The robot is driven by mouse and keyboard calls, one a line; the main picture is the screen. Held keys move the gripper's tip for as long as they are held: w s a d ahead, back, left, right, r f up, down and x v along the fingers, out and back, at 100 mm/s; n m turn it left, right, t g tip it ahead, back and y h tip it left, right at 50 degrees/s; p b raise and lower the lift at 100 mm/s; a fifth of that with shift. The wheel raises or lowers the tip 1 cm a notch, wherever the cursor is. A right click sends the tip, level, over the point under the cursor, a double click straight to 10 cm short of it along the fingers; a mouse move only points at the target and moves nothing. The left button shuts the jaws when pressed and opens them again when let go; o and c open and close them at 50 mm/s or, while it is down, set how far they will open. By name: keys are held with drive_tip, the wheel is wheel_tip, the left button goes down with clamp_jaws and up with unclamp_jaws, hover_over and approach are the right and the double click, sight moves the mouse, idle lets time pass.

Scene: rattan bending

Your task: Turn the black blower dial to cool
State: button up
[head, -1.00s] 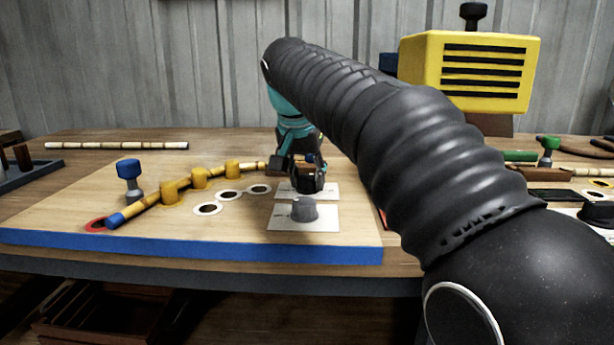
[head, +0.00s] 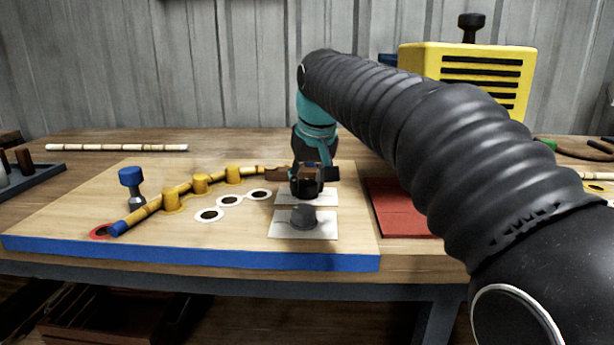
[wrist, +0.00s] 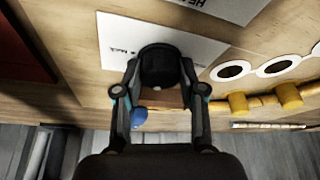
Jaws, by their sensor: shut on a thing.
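My gripper (head: 308,192) is over the rear white card (head: 326,196) on the wooden board. In the wrist view its fingers (wrist: 160,92) are shut around a black round dial (wrist: 160,66) standing on a white card (wrist: 108,40). The card's small print is only partly readable, so the dial's setting cannot be told. A brown block (wrist: 165,98) shows between the fingers, below the dial. A dark grey dial (head: 303,217) sits on the front white card (head: 275,228), apart from my gripper.
A rattan rod (head: 150,208) with yellow pegs lies on the board's left, beside a blue-topped peg (head: 131,178). A red mat (head: 400,220) lies right of the board. A yellow slotted box (head: 410,58) stands behind my arm. The table's back left is mostly clear.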

drive_tip(key=n+y, duration=0.1)
drive_tip(key=n, duration=0.2)
drive_tip(key=shift+d+n+g, duration=0.1)
drive_tip(key=shift+n+g, duration=0.2)
drive_tip(key=shift+g, duration=0.1)
drive_tip(key=n+g+y, duration=0.1)
drive_tip(key=n, duration=0.3)
drive_tip(key=shift+w+n, duration=0.15)
drive_tip(key=shift+n, duration=0.15)
drive_tip(key=n+g+y, duration=0.1)
drive_tip(key=n+g, duration=0.1)
drive_tip(key=n, duration=0.2)
drive_tip(key=shift+w, duration=0.1)
drive_tip(key=n, duration=0.2)
drive_tip(key=n+g, duration=0.1)
drive_tip(key=n, duration=0.1)
drive_tip(key=shift+n+g, duration=0.3)
drive_tip(key=o, duration=1.1)
drive_tip(key=shift+o, duration=0.2)
